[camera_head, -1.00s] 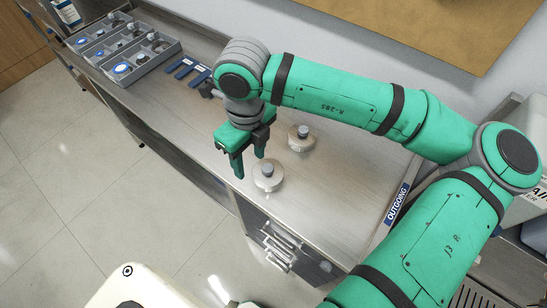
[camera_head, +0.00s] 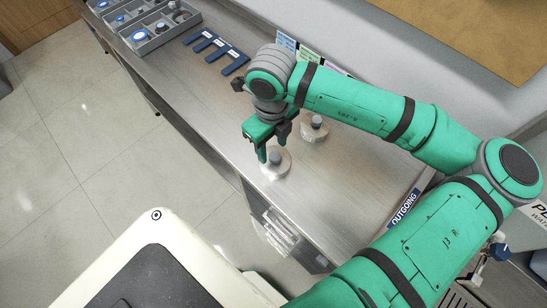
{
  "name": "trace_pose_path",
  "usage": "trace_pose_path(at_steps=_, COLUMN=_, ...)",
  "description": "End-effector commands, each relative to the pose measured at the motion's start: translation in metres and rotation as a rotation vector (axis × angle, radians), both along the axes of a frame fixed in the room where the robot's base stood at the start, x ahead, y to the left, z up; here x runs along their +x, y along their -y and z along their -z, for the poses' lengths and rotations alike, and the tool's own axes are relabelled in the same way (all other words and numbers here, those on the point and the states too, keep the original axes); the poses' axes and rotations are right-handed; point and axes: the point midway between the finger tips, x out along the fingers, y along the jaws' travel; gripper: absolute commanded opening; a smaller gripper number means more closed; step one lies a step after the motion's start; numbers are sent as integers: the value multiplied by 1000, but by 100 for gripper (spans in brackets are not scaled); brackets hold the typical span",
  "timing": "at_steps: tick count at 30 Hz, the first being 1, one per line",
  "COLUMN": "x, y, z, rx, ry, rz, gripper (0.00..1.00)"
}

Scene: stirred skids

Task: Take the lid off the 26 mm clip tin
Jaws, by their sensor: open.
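Two round, pale metal tins with grey knobs on their lids stand on the steel bench. The front tin (camera_head: 277,168) is near the bench's front edge; the back tin (camera_head: 314,131) is a little behind and to its right. I cannot read a size on either, so I cannot tell which is the 26 mm clip tin. Both lids look to be on. My gripper (camera_head: 273,153) is open and points down at the front tin, its fingers close around or just above the knob. Whether they touch it I cannot tell.
A grey compartment tray (camera_head: 160,42) with small round parts stands at the far left. Several dark blue flat pieces (camera_head: 216,46) lie beside it. An OUTGOING label (camera_head: 404,207) marks the bench's right end. The bench (camera_head: 205,110) left of my gripper is clear.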

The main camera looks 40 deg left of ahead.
Motion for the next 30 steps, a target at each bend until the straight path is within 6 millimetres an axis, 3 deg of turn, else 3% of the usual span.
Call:
trace_pose_path(at_steps=7, x=1, y=7, z=33, rx=0, ry=-2, rz=13, gripper=47)
trace_pose_path(at_steps=16, x=2, y=6, z=38, rx=1, ry=0, rz=11, gripper=47)
trace_pose_path(at_steps=17, x=2, y=6, z=38, rx=1, ry=0, rz=11, gripper=45)
trace_pose_path(at_steps=22, x=2, y=7, z=38, rx=0, ry=0, rz=12, gripper=4)
trace_pose_path(at_steps=30, x=-1, y=2, z=37, rx=0, ry=0, rz=1, gripper=3)
